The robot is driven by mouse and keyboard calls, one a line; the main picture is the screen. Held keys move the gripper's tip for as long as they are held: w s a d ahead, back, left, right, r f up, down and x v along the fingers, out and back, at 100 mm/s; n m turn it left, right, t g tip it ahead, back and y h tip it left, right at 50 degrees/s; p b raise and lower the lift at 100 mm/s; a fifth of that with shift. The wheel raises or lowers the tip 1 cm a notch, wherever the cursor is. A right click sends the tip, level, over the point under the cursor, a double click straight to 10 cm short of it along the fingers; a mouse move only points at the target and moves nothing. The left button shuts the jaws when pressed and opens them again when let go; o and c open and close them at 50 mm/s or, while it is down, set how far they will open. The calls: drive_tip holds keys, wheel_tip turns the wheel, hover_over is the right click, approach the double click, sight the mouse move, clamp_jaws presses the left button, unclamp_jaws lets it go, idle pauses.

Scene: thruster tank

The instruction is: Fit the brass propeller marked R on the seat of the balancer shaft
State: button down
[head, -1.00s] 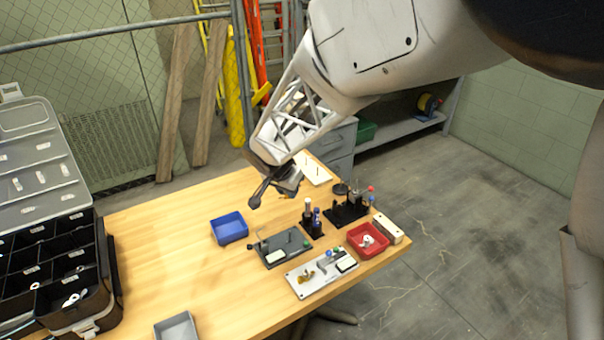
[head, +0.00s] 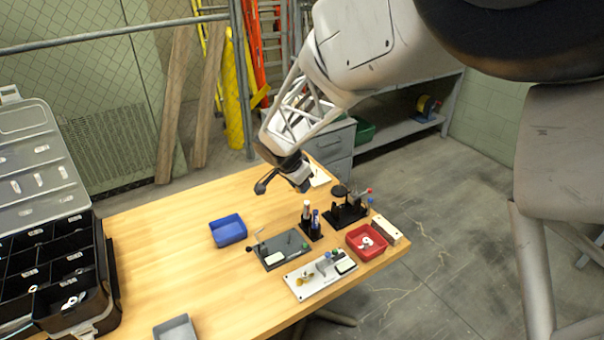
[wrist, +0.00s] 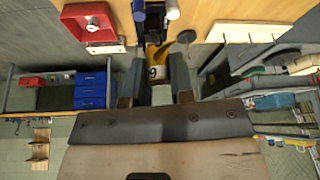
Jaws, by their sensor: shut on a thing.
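My gripper (head: 303,188) hangs above the back right of the table. In the wrist view my gripper (wrist: 155,78) is shut on a brass-yellow propeller (wrist: 154,58) that carries a pale round mark; I cannot read the letter surely. In the head view the held piece is hidden by the gripper. A dark stand with a round black top (head: 341,190) and a red knob is just right of and below the gripper, apart from it. I cannot tell which fixture carries the balancer shaft. Another brass piece (head: 304,279) lies on a pale plate (head: 322,284).
A red tray (head: 352,250) with a white part is at the right edge. A grey fixture plate (head: 270,262), a black holder with upright tools (head: 310,225) and a blue tray (head: 228,230) stand around. A black compartment case (head: 60,262) is at left. The table's middle left is clear.

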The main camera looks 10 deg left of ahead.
drive_tip(key=shift+w+d+f+m+g+h, duration=0.1)
drive_tip(key=shift+w+d+m+g+h, duration=0.55)
drive_tip(key=shift+w+d+m, duration=1.95)
drive_tip(key=shift+w+d+m+g, duration=1.3)
drive_tip(key=shift+w+d+m, duration=1.15)
drive_tip(key=shift+m, duration=0.3)
drive_tip(key=shift+w+d+f+m+g+h, duration=0.1)
drive_tip(key=shift+w+d+m+g+h, duration=0.25)
drive_tip(key=shift+w+d+m+g, duration=1.4)
drive_tip(key=shift+w+d+m+t, duration=0.6)
drive_tip(key=shift+d+m+t, duration=0.2)
drive_tip(key=shift+d+m, duration=0.1)
drive_tip(key=shift+a+f, duration=0.1)
drive_tip(key=shift+f, duration=0.05)
drive_tip(key=shift+f, duration=1.8)
drive_tip(key=shift+f, duration=2.5)
